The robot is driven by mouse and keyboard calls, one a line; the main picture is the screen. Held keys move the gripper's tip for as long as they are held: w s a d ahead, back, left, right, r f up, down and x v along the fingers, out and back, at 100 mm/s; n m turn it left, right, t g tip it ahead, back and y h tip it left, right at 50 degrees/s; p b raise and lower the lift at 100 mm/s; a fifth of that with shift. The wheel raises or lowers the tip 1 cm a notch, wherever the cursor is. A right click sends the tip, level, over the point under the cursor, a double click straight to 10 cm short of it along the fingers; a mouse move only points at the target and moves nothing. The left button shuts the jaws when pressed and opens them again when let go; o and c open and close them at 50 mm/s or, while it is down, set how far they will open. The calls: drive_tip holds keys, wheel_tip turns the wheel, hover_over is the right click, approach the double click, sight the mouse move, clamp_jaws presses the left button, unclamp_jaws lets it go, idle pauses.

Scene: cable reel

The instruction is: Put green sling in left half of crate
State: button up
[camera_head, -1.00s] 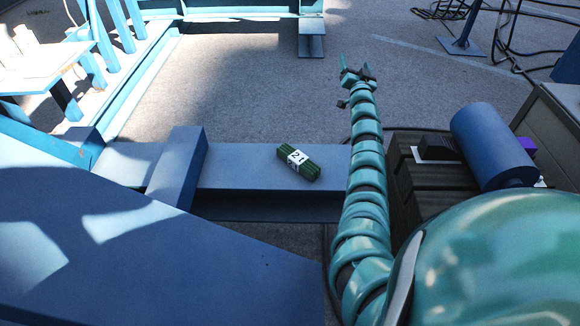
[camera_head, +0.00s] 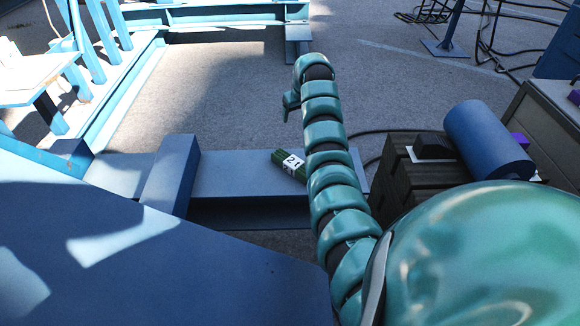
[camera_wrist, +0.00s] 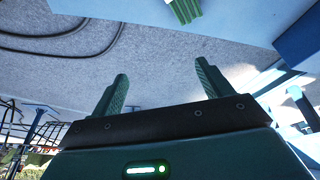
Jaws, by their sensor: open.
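The green sling is a small green bundle with a white numbered label (camera_head: 289,162). It lies on the flat blue beam in the head view, its right end next to my teal arm and partly covered by it. It also shows, cut off by the top edge, in the wrist view (camera_wrist: 186,11). My gripper (camera_wrist: 162,80) is open and empty in the wrist view, apart from the sling. A dark slatted wooden box, perhaps the crate (camera_head: 392,190), stands right of my arm.
A blue cylinder (camera_head: 487,140) and a black block (camera_head: 434,147) sit on top at the dark box. A raised blue block (camera_head: 172,175) crosses the beam left of the sling. A grey bin (camera_head: 545,125) stands at the right. Open concrete floor lies behind the beam.

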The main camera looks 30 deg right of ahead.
drive_tip(key=s+a+f+n+g+y, duration=0.1)
drive_tip(key=s+a+f+n+g, duration=0.1)
drive_tip(key=s+a+n, duration=0.15)
drive_tip(key=b, duration=0.1)
hover_over(294, 162)
drive_tip(key=shift+n+y, duration=0.3)
drive_tip(key=shift+n, duration=0.05)
drive_tip(key=f, duration=1)
drive_tip(key=shift+s+d+f, duration=0.15)
drive_tip(key=shift+s+f, duration=0.1)
drive_tip(key=shift+s, duration=0.05)
drive_tip(key=shift+w+f, duration=0.25)
drive_tip(key=shift+f, duration=0.75)
drive_tip(key=shift+s+f+b, duration=0.1)
drive_tip(key=shift+f+b, duration=0.25)
drive_tip(key=shift+f, duration=0.15)
wheel_tip(294, 162, down, 4)
drive_tip(key=b, duration=0.2)
drive_tip(key=shift+r+b, duration=0.1)
drive_tip(key=shift+b, duration=0.3)
drive_tip(key=shift+w+f+b, duration=0.25)
drive_tip(key=shift+f+b, duration=0.05)
drive_tip(key=shift+b, duration=0.05)
